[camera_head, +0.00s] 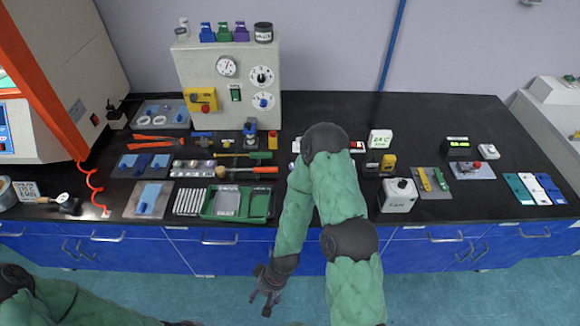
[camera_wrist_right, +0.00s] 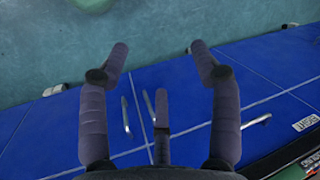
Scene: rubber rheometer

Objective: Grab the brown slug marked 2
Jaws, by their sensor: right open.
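I cannot make out a brown slug marked 2 in either view. A row of small grey-brown pieces (camera_head: 192,167) lies on the bench left of centre, but any numbers are too small to read. My right gripper (camera_head: 266,293) hangs over the floor in front of the blue drawers, below the bench top and apart from it. In the right wrist view its fingers (camera_wrist_right: 160,62) are spread with nothing between them. My left arm shows at the lower left, and its gripper is cut off by the bottom edge.
A green tray (camera_head: 260,205) stands near the bench's front edge. Orange-handled and green-handled tools lie behind it. A beige gauge box (camera_head: 226,88) stands at the back. A white box (camera_head: 398,195) sits right of my arm. The black bench top is clear at the back right.

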